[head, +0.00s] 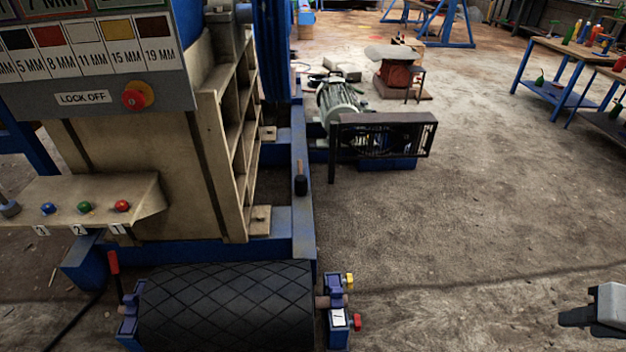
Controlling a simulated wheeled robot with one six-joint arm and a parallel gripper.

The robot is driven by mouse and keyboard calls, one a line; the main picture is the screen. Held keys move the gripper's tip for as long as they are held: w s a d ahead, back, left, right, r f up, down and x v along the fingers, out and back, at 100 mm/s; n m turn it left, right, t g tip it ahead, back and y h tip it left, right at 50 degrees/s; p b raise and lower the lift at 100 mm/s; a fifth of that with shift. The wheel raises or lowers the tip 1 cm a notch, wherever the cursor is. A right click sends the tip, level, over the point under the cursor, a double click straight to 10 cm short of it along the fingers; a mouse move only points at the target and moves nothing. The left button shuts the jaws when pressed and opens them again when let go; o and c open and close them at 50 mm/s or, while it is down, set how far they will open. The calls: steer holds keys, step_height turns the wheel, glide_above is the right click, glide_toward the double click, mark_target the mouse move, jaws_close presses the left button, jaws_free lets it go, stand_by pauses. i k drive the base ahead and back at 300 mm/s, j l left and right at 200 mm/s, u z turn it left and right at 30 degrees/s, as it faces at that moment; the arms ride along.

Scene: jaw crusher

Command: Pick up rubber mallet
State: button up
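What looks like the rubber mallet (301,185) stands upright on the blue frame rail of the crusher, near the picture's middle. Its black head is down and its short brown handle points up. My gripper (572,318) shows only in part at the bottom right edge, grey with dark fingers pointing left. It is far to the right of the mallet and nearer to me, apart from it. Its finger gap cannot be made out.
The crusher body (185,160) and a ribbed black roller (228,308) fill the left. A motor (340,101) and a belt guard (385,137) stand beyond the mallet. A bench (575,50) stands far right. The floor (480,220) between rail and gripper is clear.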

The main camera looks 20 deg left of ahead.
mark_target(300, 181)
steer(key=i, duration=1.65)
steer(key=i+l, duration=0.1)
steer(key=i, duration=1.55)
steer(key=i+u, duration=0.1)
steer(key=u, duration=0.7)
steer(key=i+u, duration=0.15)
steer(key=u, duration=0.25)
steer(key=l+u, duration=0.1)
steer(key=u, duration=0.95)
steer(key=i+l, duration=0.05)
